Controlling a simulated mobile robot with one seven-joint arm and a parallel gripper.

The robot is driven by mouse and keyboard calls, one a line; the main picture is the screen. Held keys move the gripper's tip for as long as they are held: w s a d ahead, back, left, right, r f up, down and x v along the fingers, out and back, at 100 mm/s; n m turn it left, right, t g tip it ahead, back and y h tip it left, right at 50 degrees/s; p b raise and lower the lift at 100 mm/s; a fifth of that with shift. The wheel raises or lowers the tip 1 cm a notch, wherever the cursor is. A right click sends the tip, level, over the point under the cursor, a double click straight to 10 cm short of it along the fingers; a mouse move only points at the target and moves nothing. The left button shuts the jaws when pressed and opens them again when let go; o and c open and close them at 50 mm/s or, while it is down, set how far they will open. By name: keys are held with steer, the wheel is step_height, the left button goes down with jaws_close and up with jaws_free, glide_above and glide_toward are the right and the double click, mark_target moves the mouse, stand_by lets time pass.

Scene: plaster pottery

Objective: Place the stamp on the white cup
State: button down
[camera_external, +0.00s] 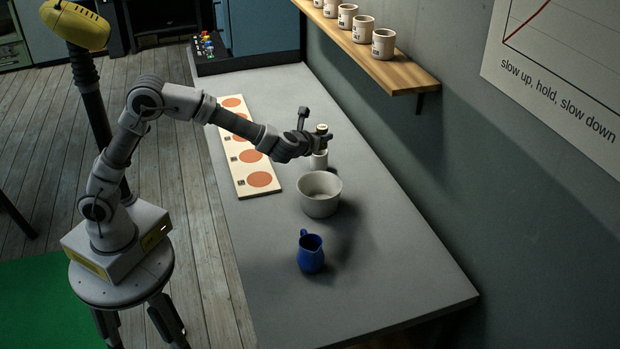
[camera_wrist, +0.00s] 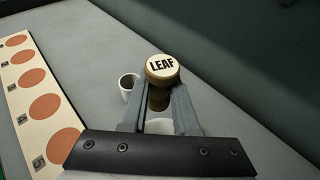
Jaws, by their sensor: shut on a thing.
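The stamp (camera_wrist: 161,68) has a round pale top marked LEAF and a brown body. It stands between the two fingers of my gripper (camera_wrist: 160,108), which is shut on it; it also shows in the external view (camera_external: 321,129). The white cup (camera_external: 319,160) stands on the grey table just below my gripper in the external view. In the wrist view the cup (camera_wrist: 125,88) shows to the left of the stamp, partly hidden by the left finger. The stamp appears apart from the cup, but its lower end is hidden.
A pale bowl (camera_external: 319,207) and a blue jug (camera_external: 310,262) stand in front of the cup. A board with orange discs (camera_external: 249,156) lies along the left table edge. A wooden shelf (camera_external: 402,78) with several cups juts from the wall. The table's front right is clear.

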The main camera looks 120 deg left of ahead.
steer(key=b, duration=0.3)
glide_above(319, 160)
steer(key=s+a, duration=0.1)
steer(key=a, duration=0.2)
steer(key=shift+g, duration=0.3)
steer(key=f, duration=0.6)
steer(key=shift+s+d+f, duration=0.15)
steer(key=shift+d+f, duration=0.05)
steer(key=shift+f, duration=0.2)
steer(key=shift+f+b, duration=0.45)
steer(key=shift+f, duration=1.55)
steer(key=shift+f, duration=0.15)
steer(key=c, duration=0.7)
jaws_free()
steer(key=shift+o, duration=0.2)
